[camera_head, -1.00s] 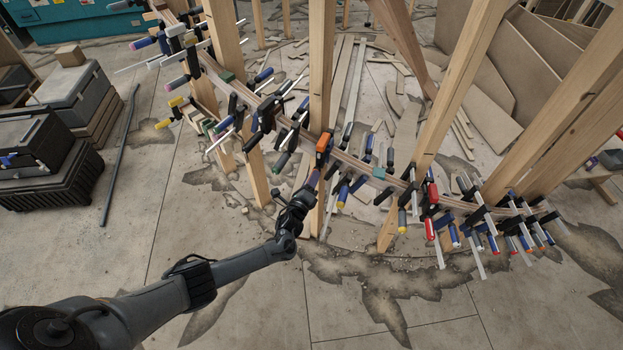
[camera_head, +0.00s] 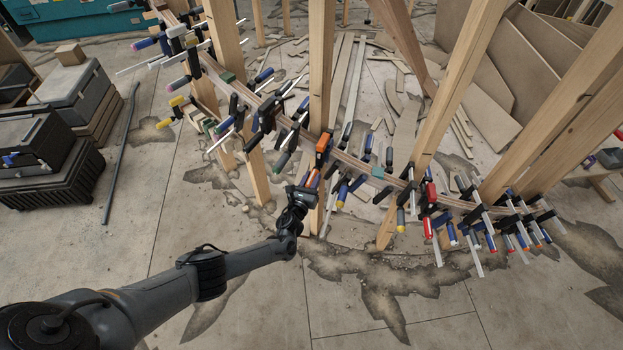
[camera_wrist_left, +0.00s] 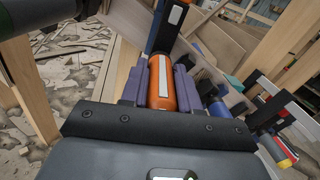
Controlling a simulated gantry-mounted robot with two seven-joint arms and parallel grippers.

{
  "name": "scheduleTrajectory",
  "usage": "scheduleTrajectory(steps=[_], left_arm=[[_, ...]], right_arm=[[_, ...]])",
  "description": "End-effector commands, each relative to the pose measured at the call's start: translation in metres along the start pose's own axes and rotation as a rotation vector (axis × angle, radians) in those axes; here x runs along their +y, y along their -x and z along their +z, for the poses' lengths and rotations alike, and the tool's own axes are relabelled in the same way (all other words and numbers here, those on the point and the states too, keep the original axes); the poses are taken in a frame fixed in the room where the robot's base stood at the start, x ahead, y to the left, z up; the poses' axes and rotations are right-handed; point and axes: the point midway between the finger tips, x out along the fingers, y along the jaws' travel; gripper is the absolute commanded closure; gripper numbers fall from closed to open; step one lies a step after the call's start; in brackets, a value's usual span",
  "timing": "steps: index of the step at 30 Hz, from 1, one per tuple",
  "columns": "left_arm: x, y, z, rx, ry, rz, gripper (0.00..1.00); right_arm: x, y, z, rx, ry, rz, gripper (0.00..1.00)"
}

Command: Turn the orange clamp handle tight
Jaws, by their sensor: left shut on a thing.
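The orange clamp handle (camera_wrist_left: 185,90) sits between the purple-grey finger pads of my left gripper (camera_wrist_left: 172,88) in the left wrist view, with a pad on each side of it. My left gripper (camera_head: 308,186) is shut on it; in the head view the arm reaches in from the lower left. The orange clamp body (camera_head: 323,148) grips the curved wooden stringer (camera_head: 352,163) just above the gripper, beside an upright post. My right gripper does not show.
Several other clamps line the stringer, with blue-handled ones (camera_head: 342,192) close on the right. Wooden posts (camera_head: 320,70) stand along it. Black cases (camera_head: 40,160) are at the left. The floor in front is clear apart from cracked patches.

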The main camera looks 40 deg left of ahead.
Motion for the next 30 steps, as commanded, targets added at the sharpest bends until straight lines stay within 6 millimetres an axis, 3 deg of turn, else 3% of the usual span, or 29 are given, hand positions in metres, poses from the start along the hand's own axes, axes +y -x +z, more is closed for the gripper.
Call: scheduleTrajectory(steps=[10,25,26,30], left_arm=[[-0.0013,0.0000,-0.0001,0.000,-0.127,-0.003,1.00],[-0.0011,0.0000,-0.0002,0.000,-0.143,-0.003,1.00],[-0.0011,0.0000,-0.0003,0.000,-0.143,-0.002,0.67],[-0.0010,0.0001,-0.0003,0.000,-0.143,-0.002,0.45]], right_arm=[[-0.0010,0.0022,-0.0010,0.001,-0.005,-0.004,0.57],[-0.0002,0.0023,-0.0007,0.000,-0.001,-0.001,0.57],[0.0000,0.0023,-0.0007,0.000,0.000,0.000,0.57],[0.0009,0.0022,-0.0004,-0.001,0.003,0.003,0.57]])
